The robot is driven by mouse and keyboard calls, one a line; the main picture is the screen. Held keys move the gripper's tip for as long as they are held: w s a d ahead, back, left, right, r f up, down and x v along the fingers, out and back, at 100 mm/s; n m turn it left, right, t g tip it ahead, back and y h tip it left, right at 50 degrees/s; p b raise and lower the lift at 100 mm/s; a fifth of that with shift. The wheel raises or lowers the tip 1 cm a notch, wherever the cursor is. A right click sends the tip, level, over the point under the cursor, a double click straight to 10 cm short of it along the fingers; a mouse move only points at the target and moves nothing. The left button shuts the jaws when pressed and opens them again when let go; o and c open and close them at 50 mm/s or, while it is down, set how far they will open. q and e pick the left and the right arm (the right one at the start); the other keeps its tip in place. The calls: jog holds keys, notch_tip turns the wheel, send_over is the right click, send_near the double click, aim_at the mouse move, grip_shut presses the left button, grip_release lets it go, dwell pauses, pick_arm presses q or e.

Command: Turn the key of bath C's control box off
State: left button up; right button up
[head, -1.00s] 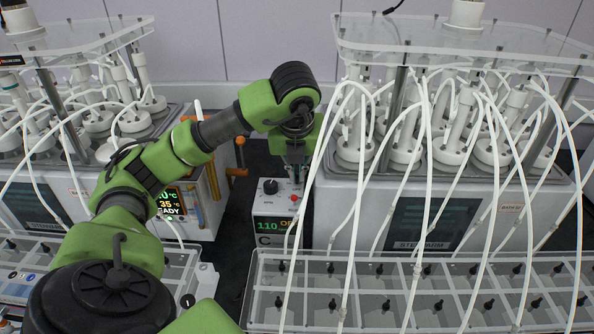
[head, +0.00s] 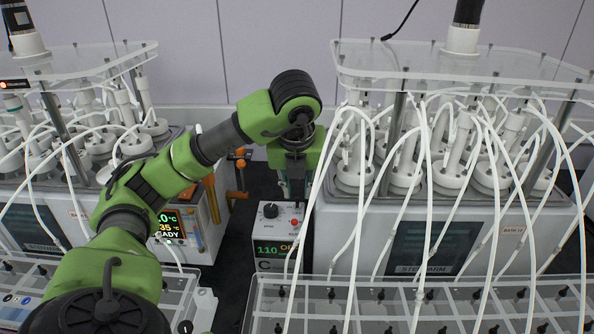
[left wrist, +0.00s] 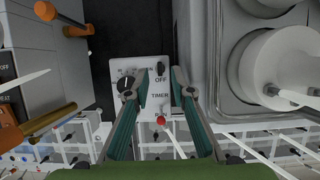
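Bath C's control box (head: 283,222) is a small white box with a lit display and a "C" on its front. Its top shows in the left wrist view (left wrist: 150,106), with the labels OFF, TIMER and RUN, a black dial (left wrist: 127,83) and a red button (left wrist: 161,120). A small dark part, apparently the key (left wrist: 160,68), stands by the OFF label. My left gripper (head: 293,198) hangs over the back of the box, pointing down. In the left wrist view its fingers (left wrist: 161,85) are apart and empty, on either side of the label column. My right gripper is out of view.
A large bath unit (head: 440,235) with many white tubes stands close right of the box. Another bath unit (head: 200,215) stands left, with orange-handled fittings (head: 238,194). A clear rack (head: 400,300) lies in front. Dark bench shows in the gap between the units.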

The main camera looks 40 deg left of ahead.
pick_arm(q)
jog(key=v, duration=0.8)
jog(key=shift+r, duration=0.35)
jog(key=shift+s+d, duration=0.1)
dwell(0.4)
